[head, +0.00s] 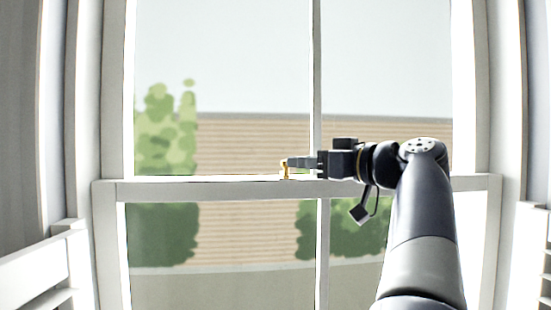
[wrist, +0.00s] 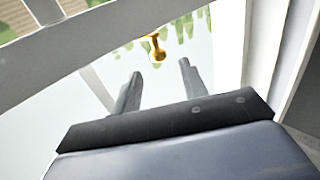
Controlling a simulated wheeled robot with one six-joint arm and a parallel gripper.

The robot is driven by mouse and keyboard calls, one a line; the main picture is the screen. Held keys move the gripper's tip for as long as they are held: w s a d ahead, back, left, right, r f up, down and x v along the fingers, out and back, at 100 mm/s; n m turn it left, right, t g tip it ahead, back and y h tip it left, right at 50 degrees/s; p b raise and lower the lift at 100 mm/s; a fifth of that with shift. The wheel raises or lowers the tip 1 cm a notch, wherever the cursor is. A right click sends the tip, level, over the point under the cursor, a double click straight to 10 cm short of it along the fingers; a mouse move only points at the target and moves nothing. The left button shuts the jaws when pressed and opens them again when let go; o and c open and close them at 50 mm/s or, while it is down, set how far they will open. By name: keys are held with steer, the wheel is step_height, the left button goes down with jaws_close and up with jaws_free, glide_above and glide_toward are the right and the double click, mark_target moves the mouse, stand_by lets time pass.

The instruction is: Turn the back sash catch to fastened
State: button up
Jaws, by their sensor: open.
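The sash catch (head: 285,169) is a small brass-coloured piece on the window's middle rail, left of the centre bar in the head view. It also shows in the wrist view (wrist: 157,46), just beyond the fingertips and between their lines. My gripper (head: 293,163) reaches in from the right at rail height, its tips close to the catch. In the wrist view the two grey fingers (wrist: 160,68) stand apart with nothing between them. I cannot tell whether a finger touches the catch, nor clearly which way its lever points.
The white meeting rail (head: 210,188) runs across the window under the catch. A vertical glazing bar (head: 317,70) stands close behind my gripper. White frame sides (head: 115,90) and louvred shutters (head: 40,265) flank the window. The space left of the catch is clear.

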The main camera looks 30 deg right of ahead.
mark_target(280, 179)
steer(key=p+x, duration=0.2)
steer(key=x, duration=0.5)
steer(key=shift+w+a, duration=0.1)
steer(key=shift+w, duration=0.3)
steer(key=shift+c, duration=0.3)
jaws_close()
